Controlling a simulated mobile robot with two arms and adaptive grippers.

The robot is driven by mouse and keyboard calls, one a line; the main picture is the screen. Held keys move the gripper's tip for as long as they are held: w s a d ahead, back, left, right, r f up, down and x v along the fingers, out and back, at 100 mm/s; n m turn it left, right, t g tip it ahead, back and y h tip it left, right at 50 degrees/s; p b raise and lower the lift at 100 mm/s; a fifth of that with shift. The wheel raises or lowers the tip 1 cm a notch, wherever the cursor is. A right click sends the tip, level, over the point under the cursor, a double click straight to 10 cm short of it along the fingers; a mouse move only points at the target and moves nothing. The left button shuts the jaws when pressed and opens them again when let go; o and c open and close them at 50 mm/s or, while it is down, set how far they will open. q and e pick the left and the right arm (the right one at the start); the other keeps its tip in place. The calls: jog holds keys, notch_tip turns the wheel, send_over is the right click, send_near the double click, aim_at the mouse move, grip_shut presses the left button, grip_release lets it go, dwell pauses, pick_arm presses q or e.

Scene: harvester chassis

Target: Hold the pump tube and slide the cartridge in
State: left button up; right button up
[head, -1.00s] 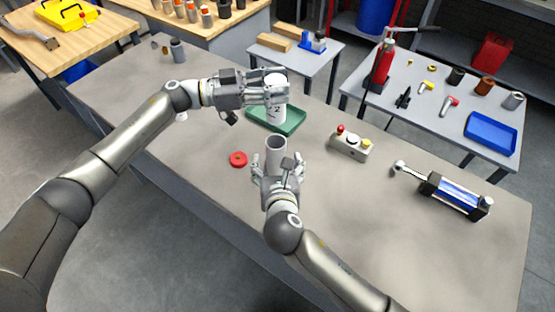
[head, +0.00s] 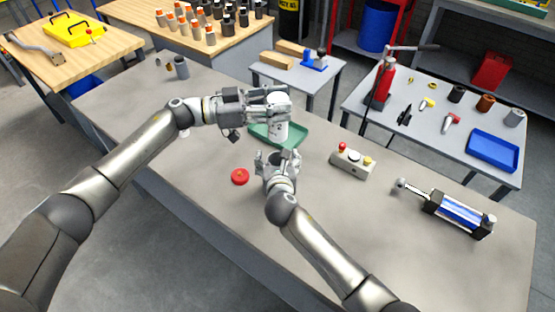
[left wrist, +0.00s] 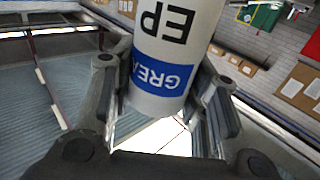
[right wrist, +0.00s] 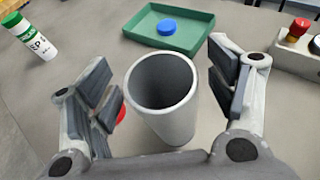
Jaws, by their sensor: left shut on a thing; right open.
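The white cartridge (head: 276,130) with a blue label band (left wrist: 165,75) is held upright by my left gripper (head: 268,104), which is shut on it above the bench. The grey pump tube (right wrist: 165,125) stands upright and open-topped on the bench. My right gripper (right wrist: 165,90) is open, with its fingers on either side of the tube and gaps showing at both sides. In the head view the right gripper (head: 277,160) mostly hides the tube. The cartridge is held higher than the tube and beyond it.
A green tray (head: 296,142) holds a blue cap (right wrist: 168,27) behind the tube. A red cap (head: 240,177) lies left of the tube. A button box (head: 352,162) and a blue cylinder unit (head: 459,212) are to the right. Another cartridge (right wrist: 38,40) with a green end stands left.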

aim_at(270, 133)
pick_arm(q)
jog(key=shift+r, duration=0.1)
pick_arm(e)
jog(key=c, duration=1.5)
jog(key=shift+c, duration=0.2)
dwell(0.4)
pick_arm(q)
jog(key=f+t, duration=0.1)
jog(key=n+t, duration=0.1)
jog(key=f+n+t+y, duration=0.1)
jog(key=shift+w+d+f+t, duration=0.1)
jog(key=shift+d+f+t, duration=0.15)
jog(key=shift+f+t, duration=0.05)
jog(key=shift+a+f+n+t+y, duration=0.15)
jog(key=shift+f+n+t+y, duration=0.25)
jog(key=shift+n+t, duration=0.25)
jog(key=shift+a+f+n+t+y, duration=0.1)
jog(key=shift+f+n+t+y, duration=0.25)
jog(key=shift+n+t, duration=0.3)
jog(key=shift+f, duration=2.15)
